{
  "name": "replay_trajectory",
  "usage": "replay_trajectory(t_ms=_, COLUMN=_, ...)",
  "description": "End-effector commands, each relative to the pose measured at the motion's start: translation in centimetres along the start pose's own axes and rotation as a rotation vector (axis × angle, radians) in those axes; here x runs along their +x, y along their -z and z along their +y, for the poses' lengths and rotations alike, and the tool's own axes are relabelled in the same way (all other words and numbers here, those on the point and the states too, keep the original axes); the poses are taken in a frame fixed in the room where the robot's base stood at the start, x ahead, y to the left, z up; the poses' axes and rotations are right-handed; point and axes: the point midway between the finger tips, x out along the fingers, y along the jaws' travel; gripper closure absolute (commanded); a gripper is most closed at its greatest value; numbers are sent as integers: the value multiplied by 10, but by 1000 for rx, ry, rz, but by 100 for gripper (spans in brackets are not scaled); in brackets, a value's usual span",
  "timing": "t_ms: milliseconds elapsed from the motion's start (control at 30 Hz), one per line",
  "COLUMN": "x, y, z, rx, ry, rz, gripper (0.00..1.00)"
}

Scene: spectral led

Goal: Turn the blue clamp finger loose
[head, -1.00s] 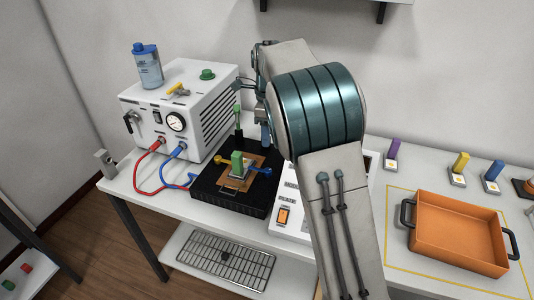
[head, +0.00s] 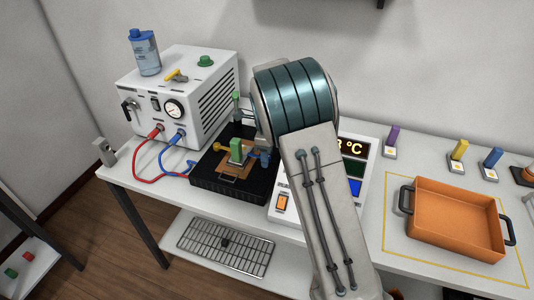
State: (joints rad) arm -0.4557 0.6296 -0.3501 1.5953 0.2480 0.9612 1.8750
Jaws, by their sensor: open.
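The blue clamp finger (head: 252,156) is on the black hot plate (head: 228,188) at the left-centre of the head view, on the right side of an upright green block (head: 236,150). Only part of it shows; its knob end is hidden behind my gripper. A yellow clamp finger (head: 221,148) lies on the block's left side. My gripper (head: 264,160) is open, pointing down at the right end of the blue clamp finger. My arm hides most of it, and I cannot tell whether it touches the finger.
A white pump box (head: 180,95) with red and blue hoses stands left of the plate. A second green-tipped post (head: 236,97) rises behind it. A control unit with a display (head: 353,147) stands at the right, with an orange tray (head: 455,225) farther right.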

Motion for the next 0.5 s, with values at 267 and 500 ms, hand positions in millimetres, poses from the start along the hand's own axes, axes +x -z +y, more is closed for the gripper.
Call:
replay_trajectory(t_ms=267, x=1, y=0, z=0, rx=0, ry=0, rz=0, gripper=61)
replay_trajectory(t_ms=500, x=0, y=0, z=0, rx=0, ry=0, rz=0, gripper=100)
